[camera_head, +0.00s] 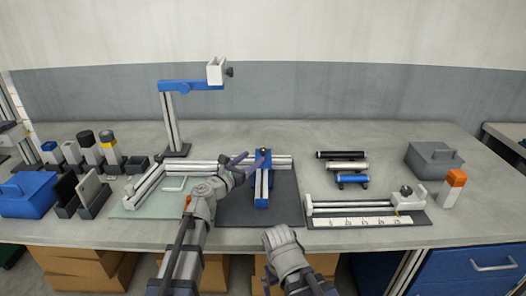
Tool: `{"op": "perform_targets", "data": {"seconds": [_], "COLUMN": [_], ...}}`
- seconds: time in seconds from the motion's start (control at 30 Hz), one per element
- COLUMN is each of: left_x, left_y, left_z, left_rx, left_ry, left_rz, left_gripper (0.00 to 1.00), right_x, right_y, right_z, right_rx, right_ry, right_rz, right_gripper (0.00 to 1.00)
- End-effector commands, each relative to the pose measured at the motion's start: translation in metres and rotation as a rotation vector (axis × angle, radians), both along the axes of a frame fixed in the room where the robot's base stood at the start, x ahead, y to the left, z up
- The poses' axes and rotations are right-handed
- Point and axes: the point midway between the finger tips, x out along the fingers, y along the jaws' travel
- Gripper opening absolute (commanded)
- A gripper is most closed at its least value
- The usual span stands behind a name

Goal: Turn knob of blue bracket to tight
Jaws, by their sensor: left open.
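The blue bracket (263,183) stands on a dark mat (287,207), joined to a silver aluminium profile. A small dark knob (263,151) shows at its upper end; whether it is tight or loose cannot be seen. My left gripper (247,162) is open, with its fingers close to the left of the knob and bracket top. Whether a finger touches the knob is too small to tell. My right arm's end (283,250) is low at the table's front edge, away from the bracket; its fingers cannot be made out.
A blue-armed stand (171,118) rises at back left. An L-shaped profile lies on a pale green mat (124,208) at left. Short cylinders (347,165) lie right of the bracket. A ruler fixture (365,222) and grey box (434,158) stand further right. The back middle is clear.

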Motion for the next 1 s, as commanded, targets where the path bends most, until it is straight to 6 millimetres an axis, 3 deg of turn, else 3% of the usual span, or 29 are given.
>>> {"op": "perform_targets", "data": {"seconds": [0.5,0.87,1.0], "left_x": [0.057,0.063,0.063], "left_y": [-0.037,-0.042,-0.042], "left_z": [0.000,0.000,0.000], "left_rx": [0.002,0.002,0.002], "left_ry": [-0.001,-0.001,0.000], "left_rz": [-0.001,0.000,0.000], "left_gripper": [0.67,0.67,0.51], "right_x": [0.000,0.000,0.000], "right_y": [0.000,0.000,0.000], "right_z": [0.000,0.000,0.000], "right_rx": [0.000,0.000,0.000], "right_ry": [0.000,0.000,0.000], "right_rz": [0.000,0.000,0.000], "right_gripper": [1.00,1.00,1.00]}}
